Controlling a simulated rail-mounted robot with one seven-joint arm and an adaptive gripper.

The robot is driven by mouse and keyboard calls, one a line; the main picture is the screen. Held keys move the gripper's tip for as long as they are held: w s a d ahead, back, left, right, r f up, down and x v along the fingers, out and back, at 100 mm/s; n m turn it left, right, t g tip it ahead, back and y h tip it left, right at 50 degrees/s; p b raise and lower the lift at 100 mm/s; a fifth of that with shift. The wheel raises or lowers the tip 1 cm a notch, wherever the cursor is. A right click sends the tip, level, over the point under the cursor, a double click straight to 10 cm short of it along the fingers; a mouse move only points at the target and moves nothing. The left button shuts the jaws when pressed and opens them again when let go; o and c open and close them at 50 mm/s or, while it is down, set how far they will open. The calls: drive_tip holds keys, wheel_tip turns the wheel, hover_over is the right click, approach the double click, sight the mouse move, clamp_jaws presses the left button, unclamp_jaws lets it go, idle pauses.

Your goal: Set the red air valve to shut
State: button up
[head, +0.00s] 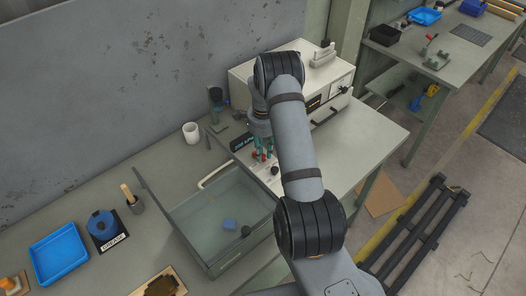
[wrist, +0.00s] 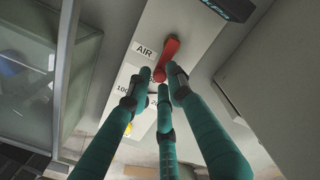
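The red air valve (wrist: 169,56) is a red lever on a pale panel, beside a label (wrist: 145,49) reading AIR. In the wrist view the lever lies slightly slanted, its upper end to the right. My gripper (wrist: 161,77) has three green fingers, spread apart around the lever's lower end. The lever shows between the two upper fingertips; whether any fingertip touches it I cannot tell. In the head view my gripper (head: 262,154) is low over the panel by the glass-walled tank, and my arm hides part of the panel.
A glass-walled tank (head: 205,222) with a blue block (head: 230,225) in it stands left of the panel. A white cabinet (head: 240,84) stands behind.

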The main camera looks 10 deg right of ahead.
clamp_jaws()
drive_tip(key=shift+d+f+n+b, duration=0.1)
drive_tip(key=shift+n+b, duration=0.2)
drive_tip(key=shift+b, duration=0.05)
drive_tip(key=n+b, duration=0.2)
drive_tip(key=shift+w+d+n, duration=0.3)
drive_tip(key=shift+w+d, duration=0.05)
drive_tip(key=shift+w, duration=0.05)
drive_tip(key=n, duration=0.1)
drive_tip(key=w+n+b, duration=0.1)
drive_tip(key=n, duration=0.1)
drive_tip(key=n+b, duration=0.1)
drive_tip(key=shift+w+d+n, duration=0.15)
drive_tip(key=shift+d+n, duration=0.15)
drive_tip(key=shift+d, duration=0.1)
drive_tip(key=n, duration=0.1)
drive_tip(key=w+n, duration=0.1)
drive_tip(key=n, duration=0.1)
drive_tip(key=w+n, duration=0.1)
drive_tip(key=n, duration=0.1)
drive_tip(key=shift+d, duration=0.1)
drive_tip(key=shift+w+a+n, duration=0.1)
drive_tip(key=shift+w+n, duration=0.2)
drive_tip(key=shift+n, duration=0.8)
drive_tip(key=shift+w+a+n, duration=0.1)
drive_tip(key=shift+w+n, duration=0.2)
drive_tip(key=shift+n, duration=0.8)
drive_tip(key=shift+o, duration=2)
unclamp_jaws()
